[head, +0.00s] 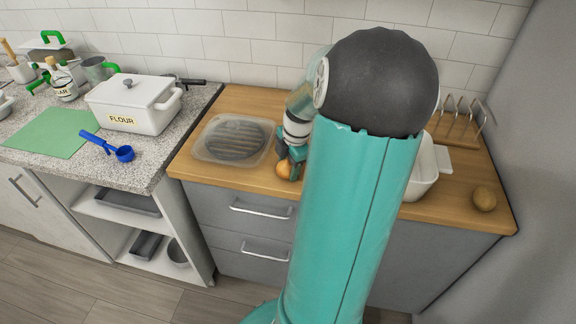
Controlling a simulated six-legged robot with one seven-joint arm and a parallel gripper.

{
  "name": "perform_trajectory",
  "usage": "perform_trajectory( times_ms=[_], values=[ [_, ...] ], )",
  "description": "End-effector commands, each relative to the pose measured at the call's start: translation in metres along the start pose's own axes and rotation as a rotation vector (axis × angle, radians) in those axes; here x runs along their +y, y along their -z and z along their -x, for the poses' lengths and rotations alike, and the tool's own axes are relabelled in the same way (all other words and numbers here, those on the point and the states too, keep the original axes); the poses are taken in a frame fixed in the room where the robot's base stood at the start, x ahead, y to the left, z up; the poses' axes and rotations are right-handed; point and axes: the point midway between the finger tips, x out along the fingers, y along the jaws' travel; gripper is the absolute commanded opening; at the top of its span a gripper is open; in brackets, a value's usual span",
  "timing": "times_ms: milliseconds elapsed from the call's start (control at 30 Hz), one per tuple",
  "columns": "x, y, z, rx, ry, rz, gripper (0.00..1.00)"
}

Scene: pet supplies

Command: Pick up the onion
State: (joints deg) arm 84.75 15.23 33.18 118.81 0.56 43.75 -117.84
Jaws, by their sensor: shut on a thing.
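The onion (283,169) is a small orange-brown round thing at the front of the wooden counter, just right of the clear tray. My gripper (289,160) is at the onion from above, shut on it. Only the lower part of the onion shows below the fingers. I cannot tell whether it touches the counter or is slightly above it. My teal arm hides the counter to the right of the gripper.
A clear tray with a dark ribbed inside (203,152) lies left of my gripper. A white dish (424,178), a brown round item (484,199) and a wooden rack (456,128) stand at right. A flour box (128,116) and blue scoop (124,154) are on the speckled counter.

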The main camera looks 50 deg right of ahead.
Motion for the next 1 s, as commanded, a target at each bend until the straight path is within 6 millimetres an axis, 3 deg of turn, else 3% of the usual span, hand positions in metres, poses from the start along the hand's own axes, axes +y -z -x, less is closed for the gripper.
perform_trajectory(
  times_ms=[167, 300, 667, 1000],
  values=[
    [0.002, 0.001, 0.011, -0.003, -0.002, -0.001, 0.27],
    [0.005, 0.003, 0.033, -0.004, -0.004, 0.001, 0.27],
    [-0.026, 0.044, 0.094, -0.007, -0.005, 0.003, 0.27],
    [-0.071, 0.089, 0.123, -0.002, -0.003, 0.002, 0.27]
  ],
)
